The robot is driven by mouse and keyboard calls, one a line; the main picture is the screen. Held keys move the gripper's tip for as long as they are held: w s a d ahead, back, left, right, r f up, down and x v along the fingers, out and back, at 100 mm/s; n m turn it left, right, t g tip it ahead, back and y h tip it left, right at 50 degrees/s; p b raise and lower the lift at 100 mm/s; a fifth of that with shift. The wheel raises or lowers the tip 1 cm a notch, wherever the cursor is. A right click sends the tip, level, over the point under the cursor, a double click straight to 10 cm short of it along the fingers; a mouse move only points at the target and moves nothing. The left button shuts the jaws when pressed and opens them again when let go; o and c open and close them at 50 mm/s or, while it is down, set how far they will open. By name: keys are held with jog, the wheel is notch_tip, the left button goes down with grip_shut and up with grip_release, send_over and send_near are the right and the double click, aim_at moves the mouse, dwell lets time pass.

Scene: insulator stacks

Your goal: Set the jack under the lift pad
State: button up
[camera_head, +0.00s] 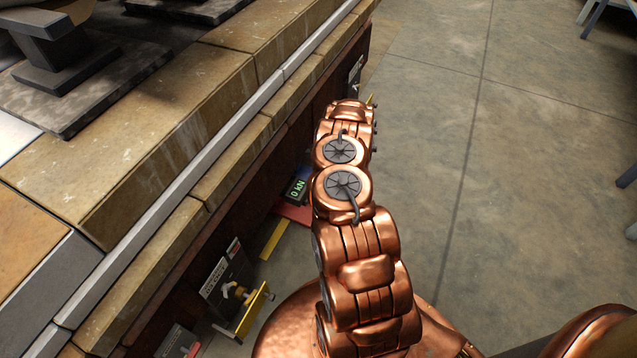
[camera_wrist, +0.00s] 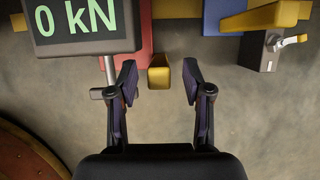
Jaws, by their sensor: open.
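My gripper (camera_wrist: 159,84) is open in the wrist view, its two dark fingers pointing up the picture. A short yellow bar end (camera_wrist: 159,73) shows between the fingertips, with a gap on each side. It seems to extend from a red part (camera_wrist: 133,38) behind it. I cannot tell for sure whether this is the jack. A dark readout box showing "0 kN" (camera_wrist: 85,22) is at upper left, close to the left finger. In the head view the readout (camera_head: 297,187) and red part (camera_head: 293,213) sit beside my copper arm, low by the wall. The lift pad cannot be made out.
A grey fitting with a brass lever (camera_wrist: 268,52) stands at right in the wrist view, by a yellow bar (camera_wrist: 262,18) and a blue part (camera_wrist: 222,15). A stone ledge (camera_head: 150,185) runs along the left in the head view. Concrete floor (camera_head: 520,170) is open on the right.

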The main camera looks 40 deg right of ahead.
jog(key=v, duration=1)
jog(key=shift+r, duration=0.35)
jog(key=shift+s+d, duration=0.1)
jog(key=shift+s, duration=0.1)
